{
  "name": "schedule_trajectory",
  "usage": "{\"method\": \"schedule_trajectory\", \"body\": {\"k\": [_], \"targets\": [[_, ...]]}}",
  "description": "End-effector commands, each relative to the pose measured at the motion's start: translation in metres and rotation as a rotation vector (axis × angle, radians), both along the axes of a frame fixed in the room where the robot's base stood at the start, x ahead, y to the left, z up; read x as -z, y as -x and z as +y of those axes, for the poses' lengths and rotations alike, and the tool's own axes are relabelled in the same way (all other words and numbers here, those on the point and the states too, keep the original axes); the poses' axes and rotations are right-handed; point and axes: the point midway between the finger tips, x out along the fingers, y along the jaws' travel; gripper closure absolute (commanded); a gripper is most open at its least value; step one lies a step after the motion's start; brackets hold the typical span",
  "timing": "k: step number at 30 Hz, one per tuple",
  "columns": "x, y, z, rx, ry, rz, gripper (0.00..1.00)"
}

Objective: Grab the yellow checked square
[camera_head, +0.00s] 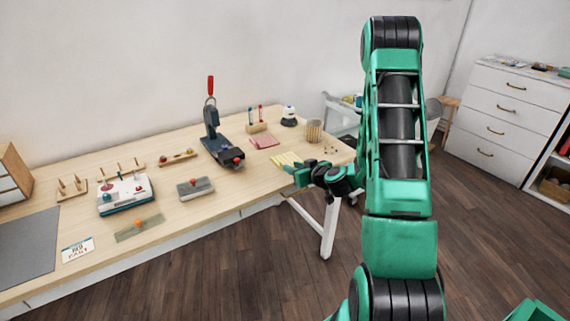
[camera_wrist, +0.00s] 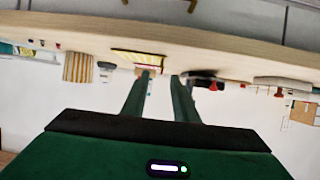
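The yellow checked square (camera_head: 286,158) lies flat near the right end of the wooden table, close to its front edge. My gripper (camera_head: 296,174) is just in front of it, low at the table edge. In the wrist view, which is upside down, the yellow square (camera_wrist: 138,58) shows edge-on beyond the fingers, nearer the left finger's tip. My gripper (camera_wrist: 163,77) is open, with a clear gap between its fingers and nothing held. I cannot tell whether a fingertip touches the square. In the head view the gripper hides part of the square's front side.
A pink cloth square (camera_head: 265,142) lies behind and left. A striped round pot (camera_head: 314,131) stands behind right, and a lever press (camera_head: 222,146) stands to the left. The wooden table (camera_head: 245,183) has bare space left of my gripper. A white drawer cabinet (camera_head: 505,112) stands far right.

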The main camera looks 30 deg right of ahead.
Motion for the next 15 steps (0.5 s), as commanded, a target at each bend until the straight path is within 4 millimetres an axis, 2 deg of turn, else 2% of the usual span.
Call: {"method": "schedule_trajectory", "body": {"k": [8,15], "targets": [[0.007,-0.019,0.001,-0.003,0.001,-0.001,0.73],[0.021,-0.05,0.003,-0.003,0.003,-0.001,0.73]]}}
